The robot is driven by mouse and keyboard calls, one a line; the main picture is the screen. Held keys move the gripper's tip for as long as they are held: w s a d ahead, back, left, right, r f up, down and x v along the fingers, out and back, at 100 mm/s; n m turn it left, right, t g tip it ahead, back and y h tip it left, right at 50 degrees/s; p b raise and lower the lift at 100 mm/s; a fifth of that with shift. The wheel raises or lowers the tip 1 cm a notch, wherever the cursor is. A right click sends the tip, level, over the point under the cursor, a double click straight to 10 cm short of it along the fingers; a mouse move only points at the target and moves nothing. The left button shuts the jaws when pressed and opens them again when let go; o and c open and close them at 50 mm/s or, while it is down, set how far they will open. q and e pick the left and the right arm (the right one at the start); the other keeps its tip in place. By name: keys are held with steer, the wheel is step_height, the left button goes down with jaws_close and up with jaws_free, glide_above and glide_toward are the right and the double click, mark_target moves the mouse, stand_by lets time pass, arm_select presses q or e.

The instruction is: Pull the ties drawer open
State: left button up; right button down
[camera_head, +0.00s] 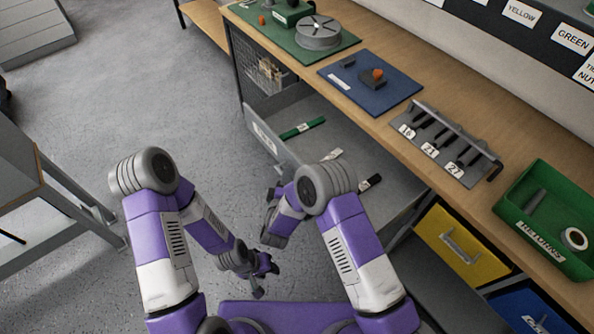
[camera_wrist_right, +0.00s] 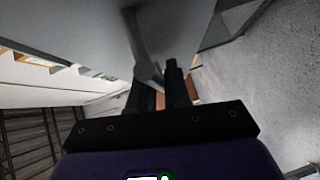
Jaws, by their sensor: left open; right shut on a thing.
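A wide grey drawer (camera_head: 300,151) stands pulled out from under the bench. A green strip and dark pieces with white tags lie inside. The label on its front (camera_head: 264,137) is too small to read, so I cannot confirm it is the ties drawer. My right gripper (camera_head: 275,194) is at the drawer's front. In the right wrist view its dark fingers (camera_wrist_right: 160,88) are shut on a grey bar handle (camera_wrist_right: 142,45) against a flat grey panel. My left gripper (camera_head: 264,272) is open and empty, low over the floor, apart from the drawer.
The wooden bench top (camera_head: 372,121) holds a blue mat (camera_head: 365,98), a grey rack of hex keys (camera_head: 440,146) and a green returns bin (camera_head: 522,232). A yellow drawer (camera_head: 470,262) and a blue drawer (camera_head: 520,305) are at the right. Open floor (camera_head: 150,90) lies left.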

steer(key=shift+s+a, duration=0.35)
steer(key=shift+a, duration=0.1)
steer(key=c, duration=1.2)
jaws_free()
steer(key=shift+r, duration=0.1)
